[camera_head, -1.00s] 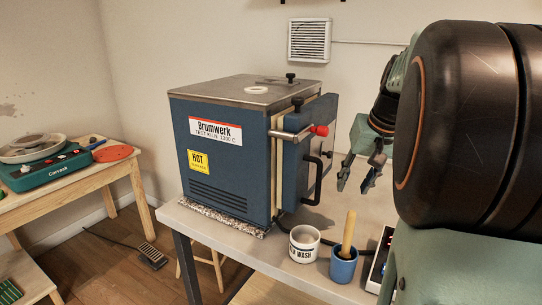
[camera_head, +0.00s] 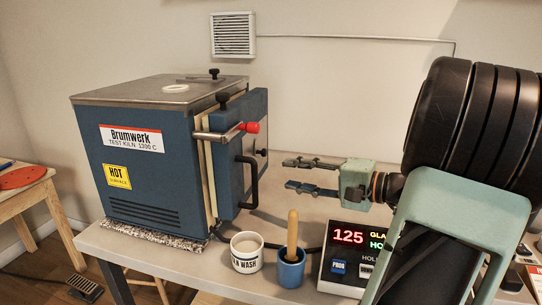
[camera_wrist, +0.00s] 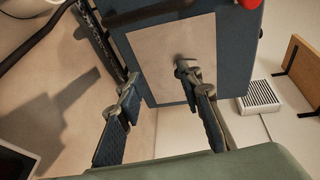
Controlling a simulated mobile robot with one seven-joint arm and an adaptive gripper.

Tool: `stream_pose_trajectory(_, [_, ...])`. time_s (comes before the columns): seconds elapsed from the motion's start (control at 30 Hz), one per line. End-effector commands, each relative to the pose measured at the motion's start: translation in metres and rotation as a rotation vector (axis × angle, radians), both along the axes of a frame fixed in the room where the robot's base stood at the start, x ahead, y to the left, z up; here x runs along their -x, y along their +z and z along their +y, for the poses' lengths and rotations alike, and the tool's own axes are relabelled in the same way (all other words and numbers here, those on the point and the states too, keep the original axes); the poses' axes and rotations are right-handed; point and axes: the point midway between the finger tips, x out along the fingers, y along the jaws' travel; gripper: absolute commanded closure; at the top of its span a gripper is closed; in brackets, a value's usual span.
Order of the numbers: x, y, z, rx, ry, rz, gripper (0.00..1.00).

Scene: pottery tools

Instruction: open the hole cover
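The blue kiln (camera_head: 150,165) stands on the grey bench with its door (camera_head: 240,150) on the right side, seen nearly edge-on. In the wrist view the door's face carries a pale plate (camera_wrist: 165,50) with a small dark piece (camera_wrist: 180,60) on it, perhaps the hole cover; its shape is partly hidden by a fingertip. My gripper (camera_head: 290,174) is open and empty, pointing left at the door face with a small gap in the head view. It also shows in the wrist view (camera_wrist: 160,76), fingers apart, the right fingertip appearing close to the dark piece.
A red-tipped latch bar (camera_head: 228,133) and a black handle (camera_head: 250,182) stick out from the door. Below my gripper stand a white mug (camera_head: 246,256), a blue pot with a wooden tool (camera_head: 291,268) and a controller box (camera_head: 350,262). A wall vent (camera_head: 233,35) is behind.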

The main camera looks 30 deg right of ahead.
Motion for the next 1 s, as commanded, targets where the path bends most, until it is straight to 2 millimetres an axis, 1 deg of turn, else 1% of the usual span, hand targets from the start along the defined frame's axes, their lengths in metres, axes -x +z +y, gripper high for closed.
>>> stream_pose_trajectory(0.03, [0.003, 0.002, -0.009, -0.027, -0.032, -0.035, 0.67])
stream_pose_trajectory(0.1, [0.004, 0.007, -0.018, -0.052, -0.067, -0.074, 0.67])
stream_pose_trajectory(0.2, [0.006, 0.012, -0.026, -0.070, -0.095, -0.106, 0.67])
stream_pose_trajectory(0.27, [0.005, 0.013, -0.027, -0.074, -0.101, -0.115, 0.67])
stream_pose_trajectory(0.37, [-0.003, 0.013, -0.024, -0.075, -0.101, -0.118, 0.67])
stream_pose_trajectory(0.47, [-0.018, 0.013, -0.018, -0.076, -0.099, -0.118, 0.67])
stream_pose_trajectory(0.7, [-0.062, 0.012, -0.003, -0.076, -0.098, -0.116, 0.67])
stream_pose_trajectory(0.8, [-0.076, 0.013, 0.002, -0.075, -0.099, -0.116, 0.67])
stream_pose_trajectory(0.9, [-0.087, 0.013, 0.005, -0.075, -0.101, -0.116, 0.67])
stream_pose_trajectory(1.0, [-0.093, 0.013, 0.007, -0.075, -0.101, -0.115, 0.67])
